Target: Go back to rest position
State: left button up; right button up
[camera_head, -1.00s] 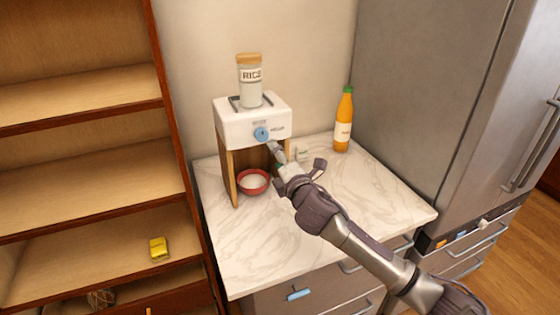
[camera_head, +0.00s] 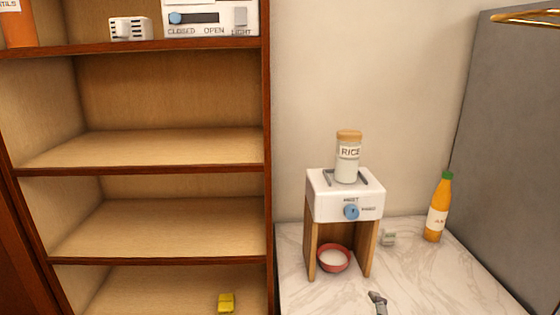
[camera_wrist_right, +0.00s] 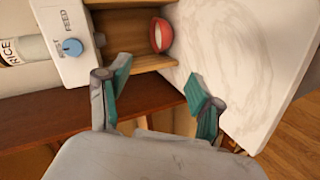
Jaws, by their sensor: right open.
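My right gripper (camera_wrist_right: 155,98) is open and empty, its two teal-padded fingers wide apart in the right wrist view. Only a small part of it (camera_head: 378,302) shows at the bottom of the head view, over the counter and in front of the dispenser. The white dispenser (camera_head: 328,205) with a blue knob (camera_head: 351,212) stands apart from the gripper. A rice jar (camera_head: 347,160) sits upright on top of it. A red bowl (camera_head: 334,258) with white contents stands in the bay under it. My left gripper is not in view.
A wooden shelf unit (camera_head: 268,130) rises at the left, with a yellow object (camera_head: 226,302) low down. A grey fridge (camera_head: 510,150) bounds the right.

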jog(key=s+f+m+g, duration=0.3)
jog(key=s+f+m, duration=0.1)
jog(key=s, duration=0.6)
jog(key=s+a+f+m+g+y, duration=0.1)
jog(key=s+f+m+g, duration=0.25)
jog(key=s, duration=0.65)
jog(key=s+f+m+g, duration=0.4)
jog(key=s, duration=0.6)
notch_tip(320, 180, down, 30)
jog(key=b, duration=0.4)
jog(key=s+d+f+g+b, duration=0.1)
jog(key=s+f+b, duration=0.1)
jog(key=s+f, duration=0.6)
jog(key=s+d+f+g+b, duration=0.1)
jog(key=s+f+b, duration=0.1)
jog(key=s+f, duration=0.7)
notch_tip(320, 180, down, 3)
jog(key=shift+s+d+f, duration=0.1)
jog(key=shift+s+d, duration=0.15)
jog(key=shift+d, duration=0.05)
